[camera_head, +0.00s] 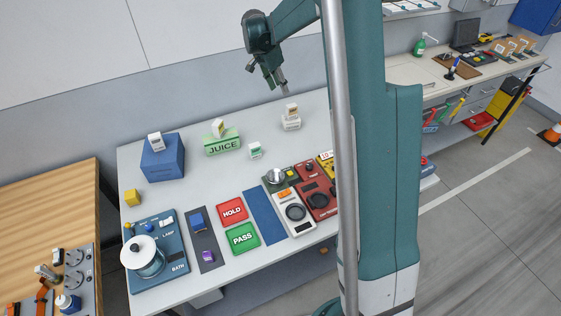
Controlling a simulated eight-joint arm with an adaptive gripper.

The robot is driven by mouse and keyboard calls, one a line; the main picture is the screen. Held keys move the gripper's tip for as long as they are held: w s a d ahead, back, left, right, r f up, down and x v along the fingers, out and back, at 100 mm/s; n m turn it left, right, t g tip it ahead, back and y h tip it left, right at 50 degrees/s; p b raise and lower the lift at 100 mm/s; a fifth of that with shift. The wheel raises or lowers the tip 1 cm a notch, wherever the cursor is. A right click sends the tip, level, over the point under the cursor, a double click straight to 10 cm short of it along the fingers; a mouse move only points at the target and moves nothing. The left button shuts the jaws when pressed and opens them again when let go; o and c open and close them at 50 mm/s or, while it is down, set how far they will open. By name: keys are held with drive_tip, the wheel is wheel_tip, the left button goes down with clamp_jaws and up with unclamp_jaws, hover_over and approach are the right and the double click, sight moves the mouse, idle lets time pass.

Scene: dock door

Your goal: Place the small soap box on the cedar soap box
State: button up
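My gripper (283,90) points downward above the back right of the white table, with clear space between it and the boxes below. Its fingers are too small to tell open from shut, and nothing shows clearly between them. Below it, a small pale box with an orange-brown mark (291,109) stands on a wider white box (291,123). Other small white boxes are a green-marked one on the table (255,150), one on the green JUICE box (218,129), and one on the blue box (156,142). Their labels are unreadable, so I cannot tell which are the small and cedar soap boxes.
The white table (190,186) also holds a yellow cube (132,198), a blue tray (165,275) with a pot, red HOLD (232,211) and green PASS (243,238) mats, and several devices at front right. My column hides the table's right part.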

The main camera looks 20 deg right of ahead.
drive_tip(key=s+a+r+n+t+y, duration=0.15)
drive_tip(key=s+a+r+n, duration=0.4)
drive_tip(key=s, duration=0.55)
drive_tip(key=s+a+r+n+t+y, duration=0.1)
drive_tip(key=s+a+r+n+t, duration=0.1)
drive_tip(key=s+a+r, duration=0.8)
drive_tip(key=s+a+f+n+t, duration=0.1)
drive_tip(key=s+a+f+n, duration=0.1)
drive_tip(key=s, duration=0.6)
drive_tip(key=s+a+f+n+y, duration=0.1)
drive_tip(key=s+a+n, duration=0.1)
drive_tip(key=s, duration=0.7)
drive_tip(key=s+a+f+n+t, duration=0.1)
drive_tip(key=s+n, duration=0.3)
drive_tip(key=s, duration=0.4)
drive_tip(key=shift+s+a+f+t, duration=0.15)
drive_tip(key=shift+a+f+t, duration=0.25)
drive_tip(key=shift+f, duration=0.45)
